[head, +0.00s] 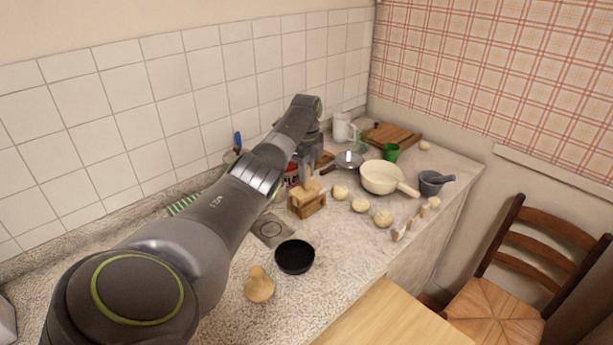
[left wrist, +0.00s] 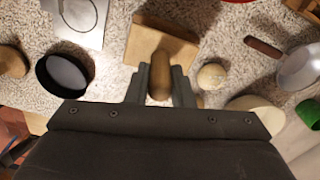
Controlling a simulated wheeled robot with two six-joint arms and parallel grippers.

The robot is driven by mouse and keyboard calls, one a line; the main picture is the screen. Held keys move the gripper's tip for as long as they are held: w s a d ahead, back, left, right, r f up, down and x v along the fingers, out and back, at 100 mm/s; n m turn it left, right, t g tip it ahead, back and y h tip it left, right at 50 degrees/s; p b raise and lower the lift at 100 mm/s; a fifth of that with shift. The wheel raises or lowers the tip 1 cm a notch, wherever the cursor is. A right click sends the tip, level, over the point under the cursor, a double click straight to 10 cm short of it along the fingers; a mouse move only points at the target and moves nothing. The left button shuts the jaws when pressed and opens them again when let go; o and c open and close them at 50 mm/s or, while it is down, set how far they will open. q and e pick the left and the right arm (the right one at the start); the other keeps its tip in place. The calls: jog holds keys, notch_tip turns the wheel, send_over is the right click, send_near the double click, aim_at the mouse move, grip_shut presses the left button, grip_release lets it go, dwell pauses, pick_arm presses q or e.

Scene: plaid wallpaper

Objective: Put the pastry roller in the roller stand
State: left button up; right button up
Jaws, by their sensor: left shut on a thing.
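The pastry roller (left wrist: 160,75) is a brown wooden piece with a rounded end, seen in the left wrist view. My left gripper (left wrist: 160,92) is shut on it, with one finger on each side. The roller stand (head: 306,206) is a light wooden block on the counter, below my left gripper (head: 307,172) in the head view. It also shows in the left wrist view (left wrist: 150,45), just beyond the fingertips and partly covered by the roller. I cannot tell whether the roller touches the stand. My right gripper is in neither view.
A black bowl (head: 295,257) and a gourd-shaped wooden thing (head: 260,286) stand in front. A cream pan (head: 383,177), a lidded pan (head: 348,161), a green cup (head: 391,152), a grey mortar (head: 432,182) and several dough balls (head: 360,205) lie to the right.

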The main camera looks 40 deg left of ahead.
pick_arm(q)
jog(key=shift+f, duration=0.95)
jog(key=shift+f, duration=0.15)
jog(key=o, duration=0.9)
notch_tip(320, 180, up, 12)
jog(key=b, duration=0.3)
